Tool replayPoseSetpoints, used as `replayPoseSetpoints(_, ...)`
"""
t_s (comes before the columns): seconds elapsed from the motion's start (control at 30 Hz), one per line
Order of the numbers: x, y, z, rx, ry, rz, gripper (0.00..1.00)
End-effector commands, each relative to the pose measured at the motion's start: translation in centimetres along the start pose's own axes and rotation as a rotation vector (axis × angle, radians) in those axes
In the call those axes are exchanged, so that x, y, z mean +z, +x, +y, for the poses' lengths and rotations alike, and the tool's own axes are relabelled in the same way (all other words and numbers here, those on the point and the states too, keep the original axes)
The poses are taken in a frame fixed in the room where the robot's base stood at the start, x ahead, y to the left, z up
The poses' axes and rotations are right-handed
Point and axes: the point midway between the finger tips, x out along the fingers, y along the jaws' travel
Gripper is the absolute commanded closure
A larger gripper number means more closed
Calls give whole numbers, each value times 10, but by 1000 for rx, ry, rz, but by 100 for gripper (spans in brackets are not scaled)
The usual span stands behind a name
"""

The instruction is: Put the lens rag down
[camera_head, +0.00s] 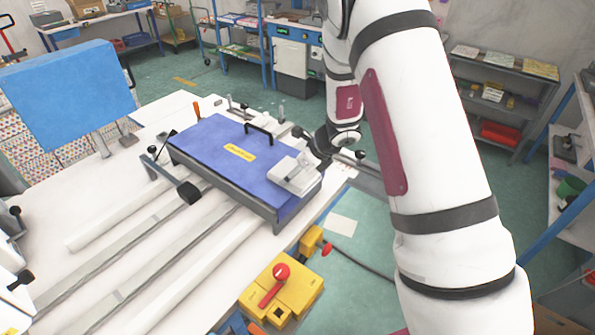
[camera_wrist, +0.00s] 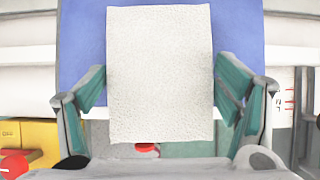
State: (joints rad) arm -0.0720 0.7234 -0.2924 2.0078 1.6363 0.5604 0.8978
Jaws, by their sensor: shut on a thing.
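The lens rag (camera_wrist: 160,75) is a pale, textured rectangle between the two green-padded fingers of my gripper (camera_wrist: 163,92) in the wrist view. My gripper is shut on it. The blue-topped saddle fixture (camera_wrist: 82,45) lies beyond the rag in that view. In the head view, the pale rag (camera_head: 294,176) shows over the right end of the blue top (camera_head: 215,150). My gripper (camera_head: 308,160) is at that end, partly hidden by its own wrist. Whether the rag touches the blue top cannot be told.
A black handle (camera_head: 258,131) stands on the blue top's far side. A yellow control box (camera_head: 280,292) with a red switch is at the front. Rails (camera_head: 150,262) run across the white table at left. A blue panel (camera_head: 68,92) stands at far left.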

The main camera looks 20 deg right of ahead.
Motion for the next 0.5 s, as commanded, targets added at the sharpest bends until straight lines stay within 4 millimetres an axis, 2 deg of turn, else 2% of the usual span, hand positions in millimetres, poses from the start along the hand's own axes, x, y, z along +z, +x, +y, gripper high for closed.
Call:
replayPoseSetpoints(0.37,-2,3,-1,0,2,-1,40)
replayPoseSetpoints(0.4,-2,3,-1,-1,2,-1,13)
replayPoseSetpoints(0.47,-2,3,-1,-1,1,-1,0)
replayPoseSetpoints(0.5,-2,3,-1,-1,1,-1,0)
